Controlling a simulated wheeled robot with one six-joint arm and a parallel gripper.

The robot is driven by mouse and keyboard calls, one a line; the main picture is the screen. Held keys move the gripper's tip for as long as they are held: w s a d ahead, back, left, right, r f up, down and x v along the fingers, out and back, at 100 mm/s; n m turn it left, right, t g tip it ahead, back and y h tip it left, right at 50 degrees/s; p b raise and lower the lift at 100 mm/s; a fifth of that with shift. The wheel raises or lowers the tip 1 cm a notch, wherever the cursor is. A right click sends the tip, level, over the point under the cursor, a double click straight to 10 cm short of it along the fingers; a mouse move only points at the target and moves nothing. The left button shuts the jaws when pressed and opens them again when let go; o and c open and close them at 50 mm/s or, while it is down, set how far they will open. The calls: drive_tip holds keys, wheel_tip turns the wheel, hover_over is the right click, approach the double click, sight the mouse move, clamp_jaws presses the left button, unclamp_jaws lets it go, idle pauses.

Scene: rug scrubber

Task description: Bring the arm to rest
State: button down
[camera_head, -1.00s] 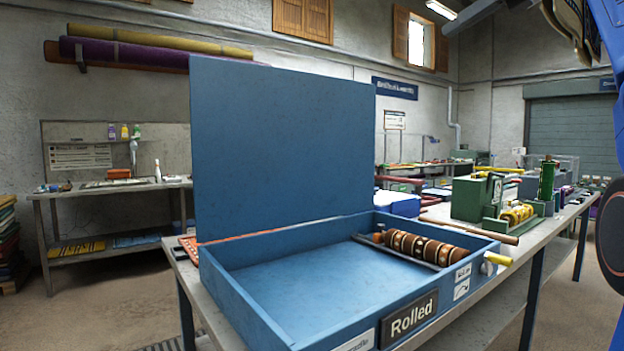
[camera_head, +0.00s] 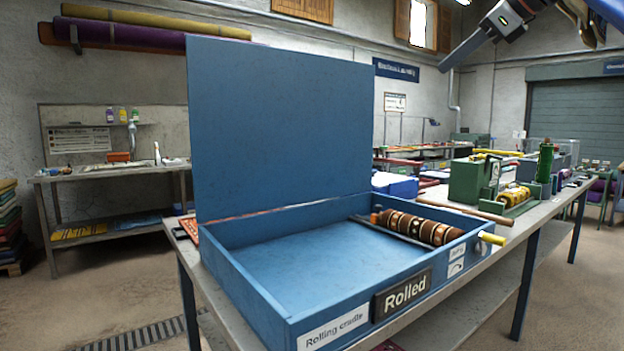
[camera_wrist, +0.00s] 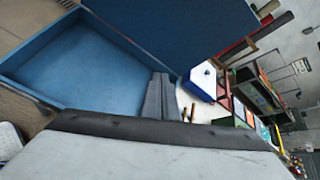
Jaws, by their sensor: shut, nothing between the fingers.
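My gripper (camera_head: 445,67) hangs high at the upper right of the head view, in front of the back wall, with its dark fingers pointing down and to the left. It is shut and empty. It also shows in the wrist view (camera_wrist: 162,78), where the grey fingers lie together. In that view, the blue rolling cradle lies beyond the fingers. In the head view, my gripper is above and apart from the blue cradle (camera_head: 290,325) and its upright panel (camera_head: 280,125). A patterned brown roll (camera_head: 420,227) lies inside the cradle, at its right end.
The cradle stands on a long bench (camera_head: 535,232). A green machine (camera_head: 467,183) with a yellow roller stands behind it on the right. A yellow handle (camera_head: 492,238) sticks out from the cradle. A side table (camera_head: 110,170) stands at the left wall. Open air surrounds my gripper.

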drive_tip(key=s+f+n+g+h, duration=0.2)
drive_tip(key=s+f+n, duration=0.5)
drive_tip(key=f, duration=1.3)
drive_tip(key=s+f+n+g+h, duration=0.1)
drive_tip(key=s+f+n, duration=0.7)
drive_tip(key=f, duration=1.3)
drive_tip(key=s+f+n+g+h, duration=0.2)
drive_tip(key=s+f+n, duration=0.6)
drive_tip(key=s+f, duration=0.6)
wheel_tip(320, 180, down, 7)
drive_tip(key=shift+s+a+r+g+h, duration=0.2)
drive_tip(key=shift+a+g+h, duration=0.15)
drive_tip(key=shift+h, duration=0.15)
